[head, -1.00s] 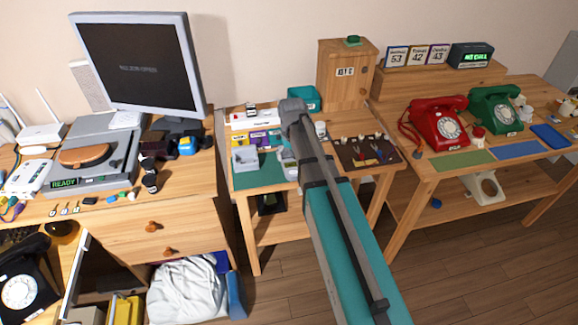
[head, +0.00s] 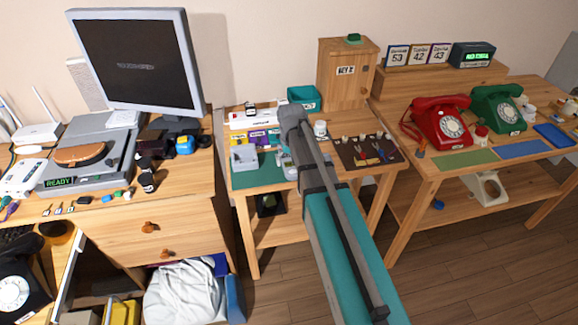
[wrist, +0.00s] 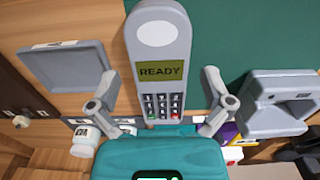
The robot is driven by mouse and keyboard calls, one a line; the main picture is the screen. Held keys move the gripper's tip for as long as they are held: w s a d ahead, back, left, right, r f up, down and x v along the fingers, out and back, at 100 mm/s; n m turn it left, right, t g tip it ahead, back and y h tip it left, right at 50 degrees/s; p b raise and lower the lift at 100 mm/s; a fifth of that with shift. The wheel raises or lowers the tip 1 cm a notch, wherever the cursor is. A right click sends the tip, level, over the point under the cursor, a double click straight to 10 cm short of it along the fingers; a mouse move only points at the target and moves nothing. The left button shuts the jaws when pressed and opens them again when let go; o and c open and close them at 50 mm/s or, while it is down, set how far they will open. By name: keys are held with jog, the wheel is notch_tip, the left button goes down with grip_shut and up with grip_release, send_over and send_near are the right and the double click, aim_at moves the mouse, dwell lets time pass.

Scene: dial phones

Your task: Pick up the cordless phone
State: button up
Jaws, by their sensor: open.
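The cordless phone (wrist: 160,60) is a grey handset with an olive screen reading READY, a keypad and a pale oval at its far end. In the wrist view it lies on the green mat (wrist: 225,30), between the spread fingers of my gripper (wrist: 160,84). Gaps show on both sides of the handset, and my gripper is open and empty. In the head view only a small part of the phone (head: 284,160) shows beside my arm, which hides the rest and my gripper.
A grey cradle-like block (wrist: 270,110) stands right of the phone in the wrist view. A grey square tray (wrist: 65,70) and a white jar (wrist: 86,140) are to the left. A wooden cabinet (head: 345,75) stands behind. Red (head: 440,122) and green (head: 497,110) dial phones are on the right table.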

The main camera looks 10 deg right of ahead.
jog(key=shift+f+b, duration=0.8)
jog(key=shift+f, duration=0.25)
jog(key=c, duration=1.1)
jog(key=shift+r, duration=0.25)
notch_tip(320, 180, up, 2)
jog(key=p, duration=0.2)
jog(key=shift+r+p, duration=0.1)
jog(key=shift+p, duration=0.25)
jog(key=s+r+p, duration=0.1)
jog(key=r+p, duration=0.1)
jog(key=s+r+p, duration=0.4)
jog(key=shift+r+p, duration=0.4)
jog(key=s+r+p, duration=0.3)
jog(key=s, duration=0.6)
jog(key=shift+r+p, duration=0.3)
